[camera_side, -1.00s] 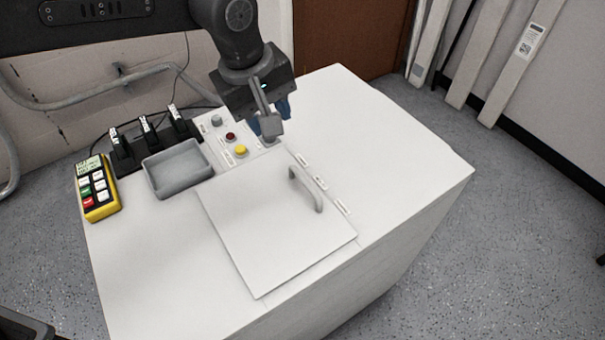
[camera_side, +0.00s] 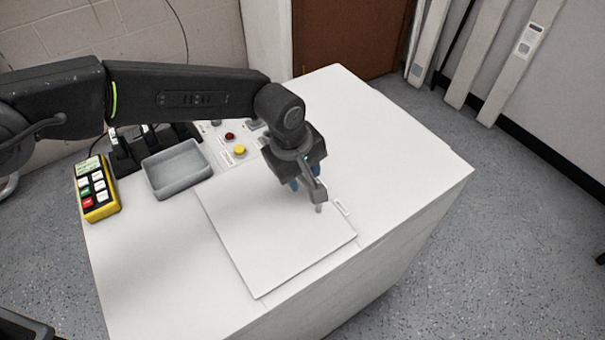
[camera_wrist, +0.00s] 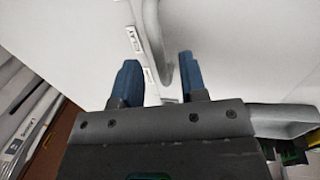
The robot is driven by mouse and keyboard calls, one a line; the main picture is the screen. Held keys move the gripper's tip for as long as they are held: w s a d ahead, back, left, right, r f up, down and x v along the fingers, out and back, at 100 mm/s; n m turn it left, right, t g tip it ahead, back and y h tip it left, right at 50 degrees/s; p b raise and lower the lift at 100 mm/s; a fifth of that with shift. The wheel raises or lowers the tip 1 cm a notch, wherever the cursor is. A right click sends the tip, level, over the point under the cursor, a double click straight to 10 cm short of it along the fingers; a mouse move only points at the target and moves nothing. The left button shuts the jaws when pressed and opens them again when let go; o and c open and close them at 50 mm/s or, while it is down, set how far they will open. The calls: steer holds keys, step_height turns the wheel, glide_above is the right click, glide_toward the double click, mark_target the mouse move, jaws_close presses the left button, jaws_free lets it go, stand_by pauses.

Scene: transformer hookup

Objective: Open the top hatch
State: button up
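The top hatch (camera_side: 262,244) is a flat white square panel lying shut on top of the white cabinet. Its grey handle (camera_side: 319,208) is mostly hidden behind my gripper in the side view; only its lower end shows. In the wrist view the handle (camera_wrist: 152,38) runs down between my two blue fingers. My gripper (camera_side: 303,186) is over the handle at the hatch's right edge. In the wrist view my gripper (camera_wrist: 158,85) is open, with a gap between the fingers. I cannot tell whether a finger touches the handle.
A grey tray (camera_side: 177,170) stands left of the hatch. A yellow keypad device (camera_side: 97,190) lies at the cabinet's left edge. Yellow (camera_side: 240,150) and red (camera_side: 230,136) buttons sit behind the hatch. The cabinet top (camera_side: 385,140) is clear at the right.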

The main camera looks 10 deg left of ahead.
steer(key=shift+w+d+f, duration=0.1)
steer(key=shift+f, duration=0.55)
steer(key=shift+c, duration=0.5)
jaws_close()
